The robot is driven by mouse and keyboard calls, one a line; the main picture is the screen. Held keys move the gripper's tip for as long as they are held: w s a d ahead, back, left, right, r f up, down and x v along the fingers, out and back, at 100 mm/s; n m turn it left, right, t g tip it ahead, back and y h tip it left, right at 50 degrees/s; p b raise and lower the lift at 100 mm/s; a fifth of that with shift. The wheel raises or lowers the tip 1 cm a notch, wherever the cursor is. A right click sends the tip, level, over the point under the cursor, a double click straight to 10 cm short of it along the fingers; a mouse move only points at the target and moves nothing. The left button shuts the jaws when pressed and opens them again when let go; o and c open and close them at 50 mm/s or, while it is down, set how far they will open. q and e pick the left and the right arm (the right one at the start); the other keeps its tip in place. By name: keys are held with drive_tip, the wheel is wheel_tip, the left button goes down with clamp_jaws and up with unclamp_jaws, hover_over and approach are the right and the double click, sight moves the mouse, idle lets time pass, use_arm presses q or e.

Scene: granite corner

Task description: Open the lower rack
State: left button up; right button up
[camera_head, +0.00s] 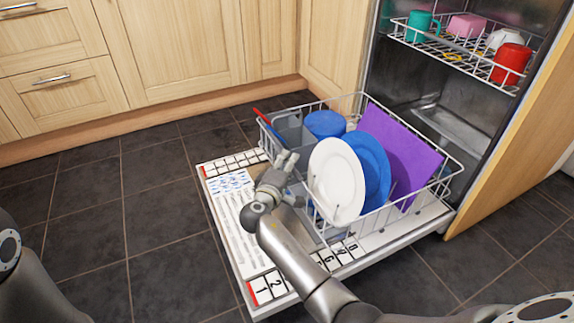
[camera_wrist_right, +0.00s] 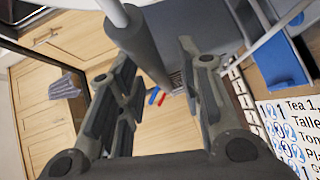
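The lower rack (camera_head: 452,168) is a white wire basket. It stands out of the dishwasher over the lowered door (camera_head: 225,212). It holds a white plate (camera_head: 337,181), a blue plate (camera_head: 371,165), a purple board (camera_head: 403,150), a blue cup (camera_head: 325,124) and a grey cutlery basket (camera_head: 291,131). My right gripper (camera_head: 288,160) is at the rack's left end, by the cutlery basket. In the right wrist view its fingers (camera_wrist_right: 160,70) are apart, with a grey and white bar close between or in front of them. Contact cannot be told. My left gripper is out of view.
The upper rack (camera_head: 450,48) with cups is inside the dishwasher. A wooden front panel (camera_head: 515,125) stands at its right. Wooden cabinets (camera_head: 180,50) line the back. Dark tiled floor (camera_head: 150,235) is free left of the door.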

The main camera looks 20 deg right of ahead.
drive_tip(key=shift+a, duration=0.1)
drive_tip(key=v, duration=1.2)
